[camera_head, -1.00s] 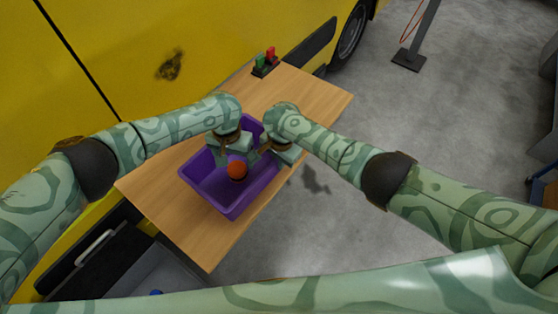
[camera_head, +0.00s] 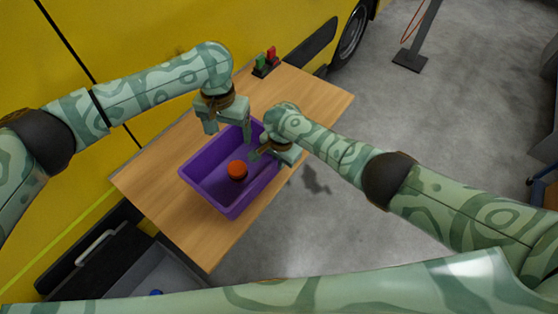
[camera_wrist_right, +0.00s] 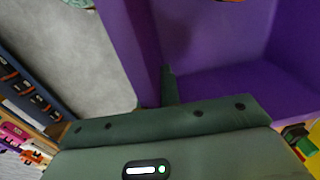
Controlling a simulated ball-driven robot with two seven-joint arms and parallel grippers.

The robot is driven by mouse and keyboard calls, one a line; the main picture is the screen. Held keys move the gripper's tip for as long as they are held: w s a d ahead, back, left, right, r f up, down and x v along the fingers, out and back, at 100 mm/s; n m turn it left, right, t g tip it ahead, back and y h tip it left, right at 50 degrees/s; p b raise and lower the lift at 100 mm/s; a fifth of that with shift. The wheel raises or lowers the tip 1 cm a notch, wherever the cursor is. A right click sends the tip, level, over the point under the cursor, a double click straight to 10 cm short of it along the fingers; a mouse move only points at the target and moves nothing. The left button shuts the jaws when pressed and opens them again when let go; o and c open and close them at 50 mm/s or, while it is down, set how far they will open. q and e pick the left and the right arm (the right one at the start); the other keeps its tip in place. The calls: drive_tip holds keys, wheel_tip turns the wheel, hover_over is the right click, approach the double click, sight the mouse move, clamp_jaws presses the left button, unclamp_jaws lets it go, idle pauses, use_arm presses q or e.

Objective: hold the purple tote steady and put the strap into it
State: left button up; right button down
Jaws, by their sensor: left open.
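The purple tote (camera_head: 232,206) stands on the wooden table. An orange-red round thing (camera_head: 237,170), which looks like the rolled strap, lies inside it on the floor of the tote. My left gripper (camera_head: 228,131) is open and empty, above the tote's far left rim and apart from the strap. My right gripper (camera_head: 264,154) is at the tote's right wall, with one finger inside. In the right wrist view the tote wall (camera_wrist_right: 135,40) runs between the fingers, and my gripper (camera_wrist_right: 155,92) looks shut on it; its outer finger is mostly hidden.
A black holder with green and red pieces (camera_head: 265,63) stands at the table's (camera_head: 170,212) far end. A yellow vehicle (camera_head: 150,50) borders the table on the left. An open grey drawer (camera_head: 175,277) with a small blue thing is below.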

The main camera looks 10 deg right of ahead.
drive_tip(key=c, duration=1.5)
unclamp_jaws()
drive_tip(key=shift+c, duration=0.2)
